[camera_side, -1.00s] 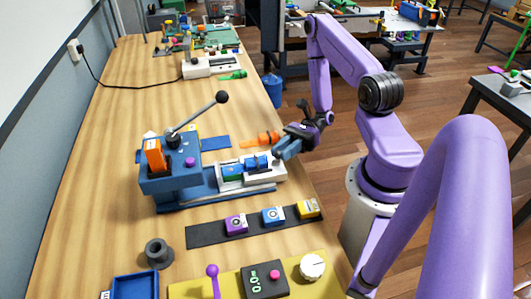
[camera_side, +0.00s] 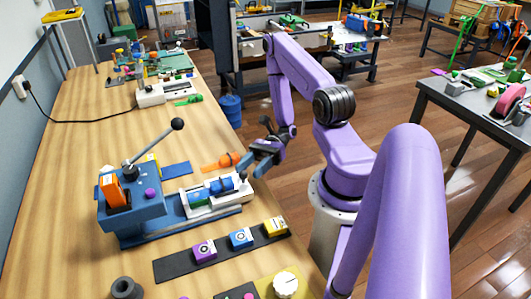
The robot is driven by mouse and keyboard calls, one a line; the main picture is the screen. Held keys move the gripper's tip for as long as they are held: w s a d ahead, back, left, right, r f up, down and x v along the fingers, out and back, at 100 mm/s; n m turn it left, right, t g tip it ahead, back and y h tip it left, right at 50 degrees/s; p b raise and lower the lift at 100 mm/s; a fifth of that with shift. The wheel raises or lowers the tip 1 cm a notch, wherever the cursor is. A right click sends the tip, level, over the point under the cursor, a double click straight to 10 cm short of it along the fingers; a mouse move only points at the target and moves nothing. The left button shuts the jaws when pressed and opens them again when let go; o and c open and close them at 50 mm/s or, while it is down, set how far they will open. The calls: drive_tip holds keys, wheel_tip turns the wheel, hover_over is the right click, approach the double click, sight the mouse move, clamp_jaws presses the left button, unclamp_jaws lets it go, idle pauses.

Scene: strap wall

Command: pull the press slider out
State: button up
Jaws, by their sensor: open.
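The press (camera_side: 134,208) is a blue block with a black-knobbed lever and an orange block on top, standing on the wooden bench. Its slider (camera_side: 232,199) is a white carriage on a blue base, extending to the right of the press. A blue and green cylindrical part (camera_side: 211,190) lies on the slider. My gripper (camera_side: 247,170) is open, at the right end of the slider, just above its end. I cannot tell whether the fingers touch the slider.
An orange part (camera_side: 222,162) lies just behind the slider. A dark strip (camera_side: 172,267) with purple, blue and yellow blocks lies in front. A yellow panel with a white knob (camera_side: 286,284) is at the front edge. Bare bench lies left of the press.

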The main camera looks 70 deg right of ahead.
drive_tip(key=s+d, duration=0.3)
drive_tip(key=d, duration=1.3)
drive_tip(key=shift+s+d, duration=0.15)
drive_tip(key=w+a+r+n+g+h, duration=0.1)
drive_tip(key=a+r+n+g+h, duration=0.3)
drive_tip(key=a+n+g+h, duration=0.35)
drive_tip(key=w+a+r+n+g+h, duration=0.2)
drive_tip(key=a+r+n+g+h, duration=0.25)
drive_tip(key=a+n+h, duration=0.5)
drive_tip(key=s+a+r+n+t, duration=0.7)
drive_tip(key=a+n, duration=0.3)
drive_tip(key=n, duration=0.8)
drive_tip(key=shift+s+t, duration=0.8)
drive_tip(key=shift+t, duration=0.1)
drive_tip(key=shift+a, duration=0.1)
